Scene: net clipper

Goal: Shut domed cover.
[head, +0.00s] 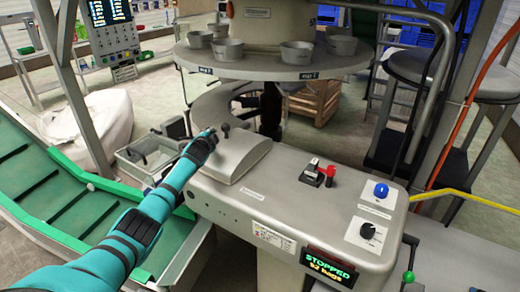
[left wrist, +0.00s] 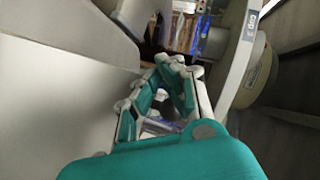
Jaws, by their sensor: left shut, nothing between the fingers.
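The domed cover (head: 236,157) is a smooth grey curved lid at the left end of the grey console in the head view. A black knob (head: 226,129) stands up near its far edge. The cover looks low over the console top; I cannot tell whether it is fully seated. My left gripper (head: 209,139) is at the cover's left side, close to the knob; contact is unclear. In the left wrist view its teal and grey fingers (left wrist: 181,66) are together and empty, beside a large pale surface. My right gripper is not in view.
The console (head: 300,215) carries a red and black switch, a blue button (head: 381,190), a dial and a display reading STOPPED. Above stands a round table (head: 275,66) with several metal cups. A green chute (head: 60,190) is left, a grey crate (head: 147,157) behind my arm.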

